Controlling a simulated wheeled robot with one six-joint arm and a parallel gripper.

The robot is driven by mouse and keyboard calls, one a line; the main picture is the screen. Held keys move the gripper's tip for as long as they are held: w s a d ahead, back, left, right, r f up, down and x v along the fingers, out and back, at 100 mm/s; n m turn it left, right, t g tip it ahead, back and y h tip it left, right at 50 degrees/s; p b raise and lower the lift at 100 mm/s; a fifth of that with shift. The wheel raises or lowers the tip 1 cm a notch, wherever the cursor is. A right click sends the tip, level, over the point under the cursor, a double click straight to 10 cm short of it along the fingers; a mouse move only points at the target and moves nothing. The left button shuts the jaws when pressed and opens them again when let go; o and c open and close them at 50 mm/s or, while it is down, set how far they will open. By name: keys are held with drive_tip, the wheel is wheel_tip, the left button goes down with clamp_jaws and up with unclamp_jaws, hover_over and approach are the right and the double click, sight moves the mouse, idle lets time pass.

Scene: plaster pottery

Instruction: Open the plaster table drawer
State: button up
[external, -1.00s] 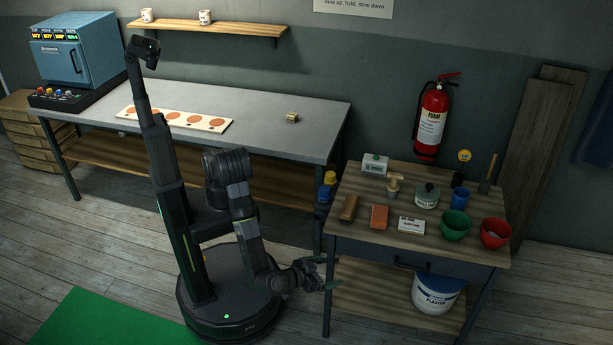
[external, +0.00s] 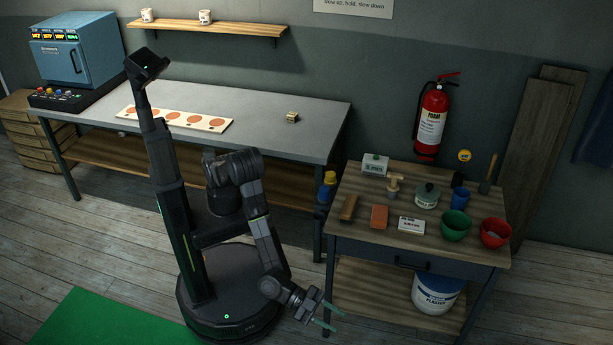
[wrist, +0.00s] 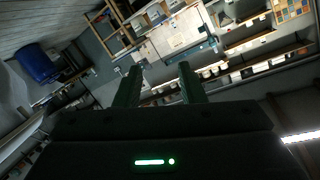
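The plaster table (external: 345,222) stands at the right of the external view. Its drawer (external: 454,270) is under the top and sits shut, with a dark bar handle (external: 411,265) on its front. My gripper (external: 335,319) is low, in front of the table's near left leg and apart from the handle. Its two green fingers are spread apart with nothing between them. In the wrist view the fingers of my gripper (wrist: 158,74) also stand apart and empty. The drawer and handle are not recognisable in the wrist view.
On the table top stand a green bowl (external: 456,226), a red bowl (external: 494,233), a blue cup (external: 460,198) and several small items. A plaster bucket (external: 437,294) stands on the lower shelf. A long grey table (external: 265,125) is behind my arm. Floor in front is clear.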

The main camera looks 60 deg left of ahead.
drive_tip(key=s+f+m+g+b, duration=0.2)
drive_tip(key=s+f+m+g, duration=0.5)
drive_tip(key=m, duration=0.6)
drive_tip(key=m+t+y+b, duration=0.65)
drive_tip(key=m+t, duration=0.55)
drive_tip(key=m, duration=1.2)
approach(407, 267)
drive_tip(key=shift+n+h, duration=0.25)
drive_tip(key=shift+n, duration=0.05)
drive_tip(key=x, duration=1)
drive_tip(key=shift+w+f, duration=0.1)
drive_tip(key=shift+w, duration=0.15)
drive_tip(key=shift+c, duration=0.3)
